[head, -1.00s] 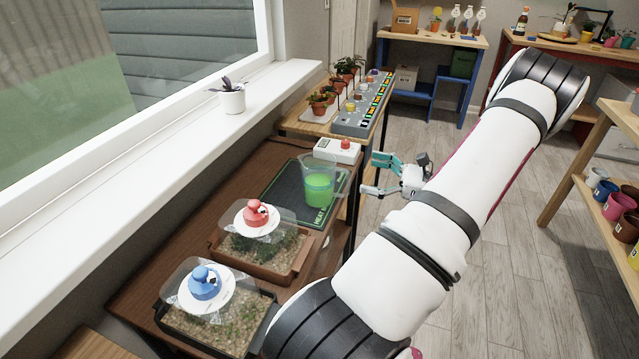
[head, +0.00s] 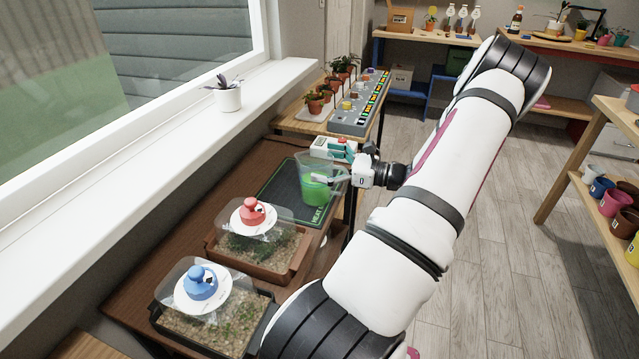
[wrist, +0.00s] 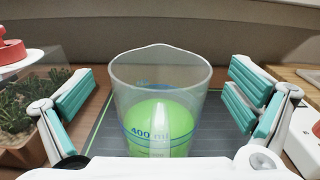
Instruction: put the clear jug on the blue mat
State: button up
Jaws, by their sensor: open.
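In the wrist view the jug (wrist: 160,100) is in the middle, with blue "400 ml" lettering. My gripper (head: 333,164) is at the jug's right side in the head view. Its teal-padded fingers are spread, one on each side of the jug, with gaps visible between pads and wall in the wrist view. I cannot make out a blue mat in either view.
A white box with a red button (head: 334,148) stands just behind the jug, partly hidden by my gripper. Two planted trays with clear domes, one red-knobbed (head: 254,214) and one blue-knobbed (head: 203,285), stand in front. A grey panel (head: 358,116) and potted plants are farther back.

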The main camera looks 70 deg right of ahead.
jog(key=shift+r, duration=0.1)
jog(key=c, duration=2)
jog(key=shift+c, duration=0.2)
